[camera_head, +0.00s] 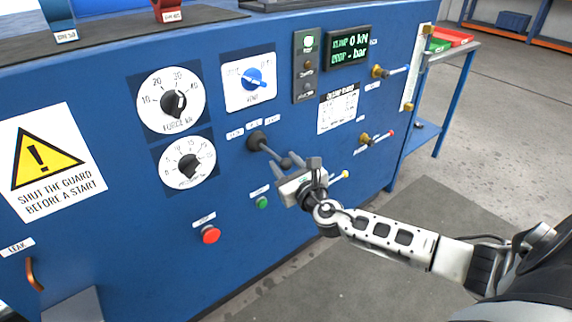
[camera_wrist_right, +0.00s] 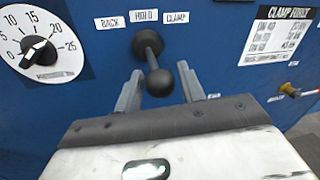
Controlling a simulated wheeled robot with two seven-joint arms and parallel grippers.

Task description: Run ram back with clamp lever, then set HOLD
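The clamp lever (camera_head: 271,151) is a black rod with a ball knob on a round boss in the blue panel. In the right wrist view the lever (camera_wrist_right: 155,62) sits beneath the HOLD label (camera_wrist_right: 144,17), between the BACK label (camera_wrist_right: 112,22) and the CLAMP label (camera_wrist_right: 176,17). My right gripper (camera_head: 295,168) is at the lever. In the right wrist view its two fingers (camera_wrist_right: 160,88) are open, one on each side of the ball knob, with gaps visible. My left gripper is not in view.
Two white dials (camera_head: 171,100) and a blue-knob selector (camera_head: 254,78) are on the panel. A display (camera_head: 348,49) reads 0 kN. A red button (camera_head: 211,235), a green button (camera_head: 262,202) and small valve levers (camera_head: 380,72) are nearby. Floor is open at right.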

